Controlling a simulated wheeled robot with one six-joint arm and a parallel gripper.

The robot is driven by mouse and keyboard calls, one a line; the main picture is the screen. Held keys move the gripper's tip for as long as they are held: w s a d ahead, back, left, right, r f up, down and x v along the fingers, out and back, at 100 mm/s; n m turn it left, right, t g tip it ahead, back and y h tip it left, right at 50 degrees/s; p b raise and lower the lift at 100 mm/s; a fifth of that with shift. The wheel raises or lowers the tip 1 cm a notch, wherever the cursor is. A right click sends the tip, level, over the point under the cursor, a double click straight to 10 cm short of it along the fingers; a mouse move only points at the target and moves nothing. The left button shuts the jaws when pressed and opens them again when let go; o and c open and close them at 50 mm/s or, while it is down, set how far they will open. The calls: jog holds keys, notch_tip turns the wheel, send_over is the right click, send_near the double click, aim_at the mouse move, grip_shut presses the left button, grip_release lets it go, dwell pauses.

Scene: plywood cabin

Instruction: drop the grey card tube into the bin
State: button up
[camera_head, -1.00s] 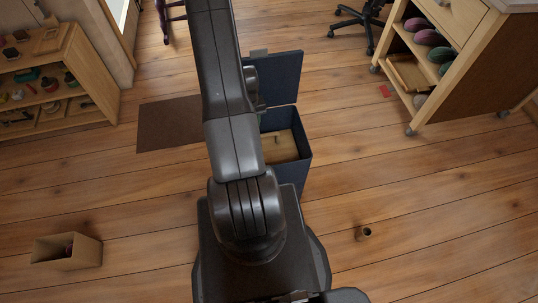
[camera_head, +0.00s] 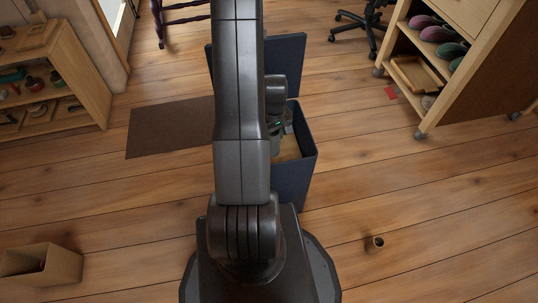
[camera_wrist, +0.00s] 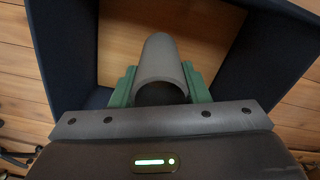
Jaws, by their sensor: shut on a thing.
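The grey card tube (camera_wrist: 160,60) is between the green fingers of my gripper (camera_wrist: 160,88) in the wrist view, its far end pointing away from the wrist. My gripper is shut on it. Below the tube the dark blue bin (camera_wrist: 68,45) opens up, with its walls on both sides and a light tan bottom. In the head view the bin (camera_head: 294,188) stands on the floor with its lid (camera_head: 290,55) raised at the back. My arm hides its left part. My gripper (camera_head: 283,125) shows partly at the bin's opening; the tube cannot be made out there.
A small brown hollow cylinder (camera_head: 374,244) stands on the floor at the right. An open tan box (camera_head: 60,265) is at the lower left. Shelves (camera_head: 90,100) stand left, a wheeled cabinet (camera_head: 465,95) right. A brown mat (camera_head: 165,130) lies left of the bin.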

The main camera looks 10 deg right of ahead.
jog(key=shift+f+b, duration=1.3)
jog(key=shift+f, duration=1.1)
jog(key=o, duration=1.1)
jog(key=shift+c, duration=0.2)
jog(key=shift+r, duration=0.15)
notch_tip(320, 180, up, 14)
jog(key=p, duration=0.3)
jog(key=shift+f+p, duration=0.2)
jog(key=shift+p, duration=0.2)
